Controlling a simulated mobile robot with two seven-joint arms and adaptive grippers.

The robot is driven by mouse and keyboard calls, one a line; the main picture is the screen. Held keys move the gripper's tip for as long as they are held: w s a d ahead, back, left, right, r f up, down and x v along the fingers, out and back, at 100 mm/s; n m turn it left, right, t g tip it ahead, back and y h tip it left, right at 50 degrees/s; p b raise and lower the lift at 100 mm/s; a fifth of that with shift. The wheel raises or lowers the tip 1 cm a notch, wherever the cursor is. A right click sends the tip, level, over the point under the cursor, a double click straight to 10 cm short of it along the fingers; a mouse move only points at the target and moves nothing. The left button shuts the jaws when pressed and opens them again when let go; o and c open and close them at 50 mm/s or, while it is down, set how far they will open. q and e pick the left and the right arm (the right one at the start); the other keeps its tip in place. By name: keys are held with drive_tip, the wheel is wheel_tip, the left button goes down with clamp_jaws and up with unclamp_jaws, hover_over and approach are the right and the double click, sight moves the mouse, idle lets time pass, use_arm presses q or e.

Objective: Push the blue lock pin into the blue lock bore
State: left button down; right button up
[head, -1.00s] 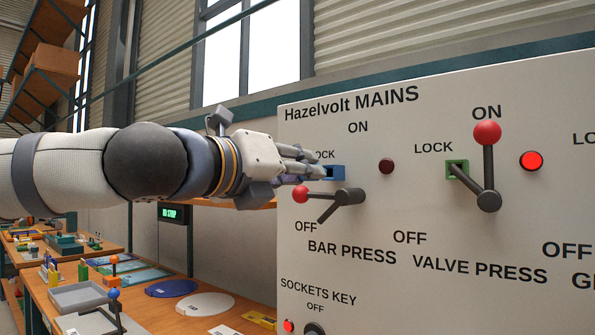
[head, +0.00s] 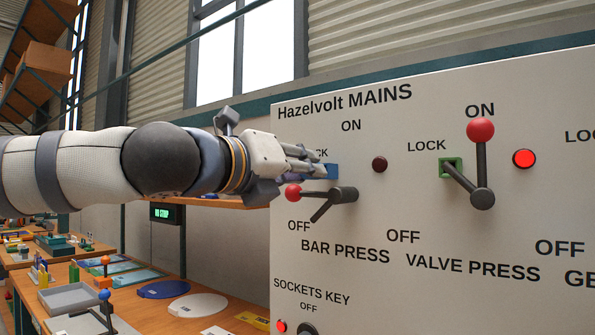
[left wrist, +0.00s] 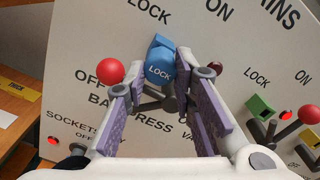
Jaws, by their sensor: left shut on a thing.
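My left gripper (head: 318,165) reaches in from the left to the panel's upper left and is shut on the blue lock pin. In the left wrist view the pin is the blue block marked LOCK (left wrist: 160,72), between the fingertips. The blue lock bore (head: 332,172) is the blue square on the panel, partly covered by the fingertips in the head view. The pin is in front of the bore; how deep it sits in it I cannot tell. My right gripper is not in view.
The bar press lever with a red knob (head: 293,193) is just below my fingers. The valve press lever (head: 481,130) and a green lock socket (head: 450,167) are farther right. A workbench with trays and discs (head: 164,289) lies below left.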

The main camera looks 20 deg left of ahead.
use_arm(q)
drive_tip(key=shift+x, duration=0.75)
drive_tip(key=c, duration=1.3)
unclamp_jaws()
drive_tip(key=v, duration=1.2)
drive_tip(key=shift+r, duration=0.1)
